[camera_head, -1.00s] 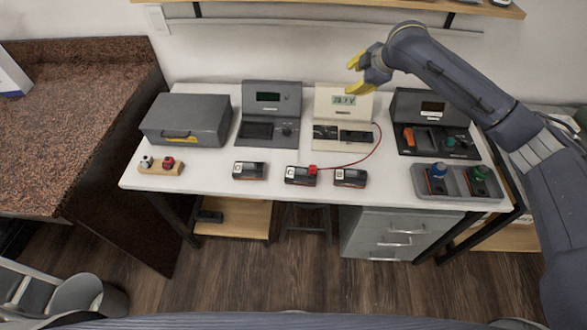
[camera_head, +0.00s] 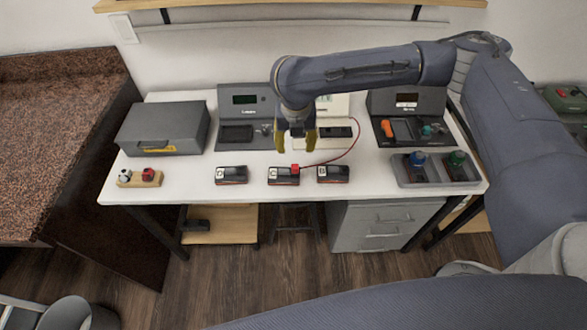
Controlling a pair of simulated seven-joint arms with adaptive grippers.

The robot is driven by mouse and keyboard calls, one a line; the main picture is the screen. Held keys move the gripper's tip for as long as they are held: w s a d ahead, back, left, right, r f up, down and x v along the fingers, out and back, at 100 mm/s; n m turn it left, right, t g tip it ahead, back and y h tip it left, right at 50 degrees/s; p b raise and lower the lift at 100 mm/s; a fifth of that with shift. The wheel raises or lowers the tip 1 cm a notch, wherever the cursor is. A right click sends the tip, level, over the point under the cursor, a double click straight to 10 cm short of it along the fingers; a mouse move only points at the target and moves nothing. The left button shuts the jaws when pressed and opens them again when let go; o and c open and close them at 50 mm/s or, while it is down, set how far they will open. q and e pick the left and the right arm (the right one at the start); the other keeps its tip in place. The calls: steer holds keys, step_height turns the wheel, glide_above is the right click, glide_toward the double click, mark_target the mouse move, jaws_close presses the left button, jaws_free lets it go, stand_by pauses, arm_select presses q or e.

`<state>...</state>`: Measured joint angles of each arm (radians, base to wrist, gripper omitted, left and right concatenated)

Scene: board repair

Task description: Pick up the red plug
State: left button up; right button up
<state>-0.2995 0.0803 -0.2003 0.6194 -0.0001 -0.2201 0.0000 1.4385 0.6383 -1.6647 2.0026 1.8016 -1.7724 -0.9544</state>
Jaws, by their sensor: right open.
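The red plug (camera_head: 295,168) sits at the top right corner of the middle black battery-like block (camera_head: 281,177) on the white table. A thin red cable (camera_head: 345,149) runs from it to the cream meter (camera_head: 334,105) at the back. My right gripper (camera_head: 295,148) has yellow fingers, points down and is open and empty. In the picture it is just behind and above the red plug, apart from it. My left gripper is not in view.
Similar blocks stand left (camera_head: 231,175) and right (camera_head: 333,174) of the middle one. A grey case (camera_head: 163,128), a wooden holder (camera_head: 139,180) with a red and a white piece, two dark devices and a grey tray (camera_head: 437,184) stand around. The front table strip is clear.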

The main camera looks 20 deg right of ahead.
mark_target(295, 166)
steer(key=f, duration=0.4)
steer(key=w+f, duration=0.1)
steer(key=f, duration=0.3)
steer(key=w+f, duration=0.1)
steer(key=f, duration=0.4)
steer(key=shift+d+f, duration=0.1)
steer(key=shift+d, duration=0.2)
jaws_close()
